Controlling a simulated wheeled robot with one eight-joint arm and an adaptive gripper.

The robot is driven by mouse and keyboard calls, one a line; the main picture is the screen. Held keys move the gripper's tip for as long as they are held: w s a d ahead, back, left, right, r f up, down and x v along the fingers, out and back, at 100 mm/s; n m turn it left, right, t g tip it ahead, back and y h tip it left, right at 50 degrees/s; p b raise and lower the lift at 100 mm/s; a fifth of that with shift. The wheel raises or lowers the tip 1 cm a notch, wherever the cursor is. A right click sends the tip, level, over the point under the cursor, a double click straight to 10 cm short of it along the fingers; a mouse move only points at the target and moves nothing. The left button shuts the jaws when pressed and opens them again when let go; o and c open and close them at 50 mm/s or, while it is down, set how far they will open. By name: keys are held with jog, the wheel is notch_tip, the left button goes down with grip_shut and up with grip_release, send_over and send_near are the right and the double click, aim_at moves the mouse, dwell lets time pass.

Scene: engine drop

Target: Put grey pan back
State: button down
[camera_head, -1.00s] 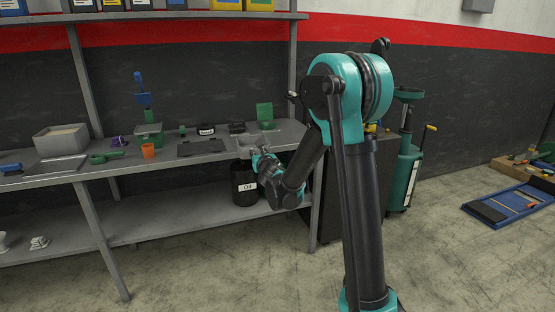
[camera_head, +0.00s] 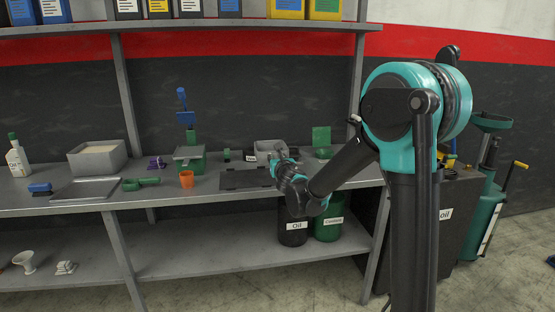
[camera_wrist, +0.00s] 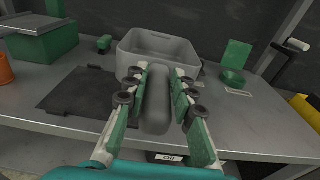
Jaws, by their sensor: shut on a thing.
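The grey pan (camera_head: 270,147) is a deep box-shaped pan with a thick rounded handle, at the right part of the workbench in the head view. In the wrist view the open pan (camera_wrist: 130,44) lies straight ahead, with its handle (camera_wrist: 155,105) pointing towards me. My gripper (camera_wrist: 158,85) is shut on this handle, one finger on each side; it also shows in the head view (camera_head: 276,160). I cannot tell whether the pan's bottom touches the bench.
The workbench (camera_head: 215,200) holds a dark flat mat (camera_head: 245,179), an orange cup (camera_head: 187,179), a green-and-grey box (camera_head: 189,160), a grey bin (camera_head: 98,158) and a green item (camera_head: 321,142). Oil (camera_head: 292,225) and green (camera_head: 328,222) containers stand below. An upper shelf (camera_head: 200,27) hangs above.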

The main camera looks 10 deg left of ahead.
jog(key=shift+w+f, duration=0.15)
jog(key=shift+f, duration=0.25)
notch_tip(320, 180, down, 8)
dwell(0.4)
jog(key=shift+f, duration=0.5)
dwell(0.5)
jog(key=c, duration=1.2)
grip_release()
jog(key=v, duration=1.2)
